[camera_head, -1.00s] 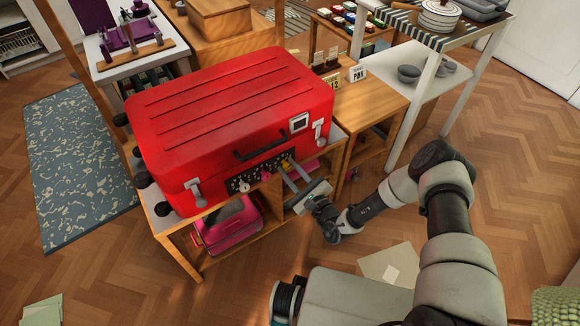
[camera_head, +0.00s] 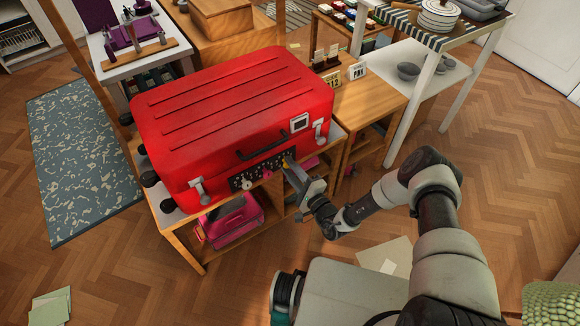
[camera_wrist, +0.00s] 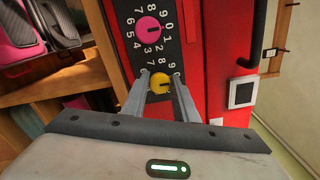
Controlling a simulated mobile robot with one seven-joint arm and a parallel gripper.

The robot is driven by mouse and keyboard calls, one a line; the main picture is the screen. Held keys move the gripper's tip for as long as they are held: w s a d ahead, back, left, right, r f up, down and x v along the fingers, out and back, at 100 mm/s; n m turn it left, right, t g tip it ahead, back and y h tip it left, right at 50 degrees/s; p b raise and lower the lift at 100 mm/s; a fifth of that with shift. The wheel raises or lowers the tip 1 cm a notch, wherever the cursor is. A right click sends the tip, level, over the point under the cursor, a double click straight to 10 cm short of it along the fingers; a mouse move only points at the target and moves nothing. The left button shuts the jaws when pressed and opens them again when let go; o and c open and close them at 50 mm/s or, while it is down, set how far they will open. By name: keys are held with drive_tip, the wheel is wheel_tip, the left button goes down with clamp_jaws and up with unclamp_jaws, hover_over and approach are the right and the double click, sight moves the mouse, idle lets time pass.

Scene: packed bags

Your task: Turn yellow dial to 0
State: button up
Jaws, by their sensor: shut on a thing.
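The yellow dial (camera_wrist: 159,84) is on the black number panel (camera_wrist: 141,57) of the red suitcase (camera_head: 230,115). In the wrist view the two fingers of my gripper (camera_wrist: 160,90) are on either side of the dial, shut on it. Digits show around it, partly covered by the fingers, so its exact setting is hard to read. The pink dial (camera_wrist: 148,30) sits beside it on the same panel. In the head view my gripper (camera_head: 291,165) reaches the panel at the suitcase's front, and the yellow dial is mostly hidden there.
The suitcase stands on a wooden shelf unit (camera_head: 187,245) with a pink bag (camera_head: 234,222) below. A dark handle (camera_head: 262,146) is above the panel. Number and name signs (camera_head: 357,72) stand on the wooden table behind right. The floor in front is largely clear.

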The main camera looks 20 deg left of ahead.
drive_tip(key=shift+d+f, duration=0.1)
idle(0.4)
drive_tip(key=o, duration=1)
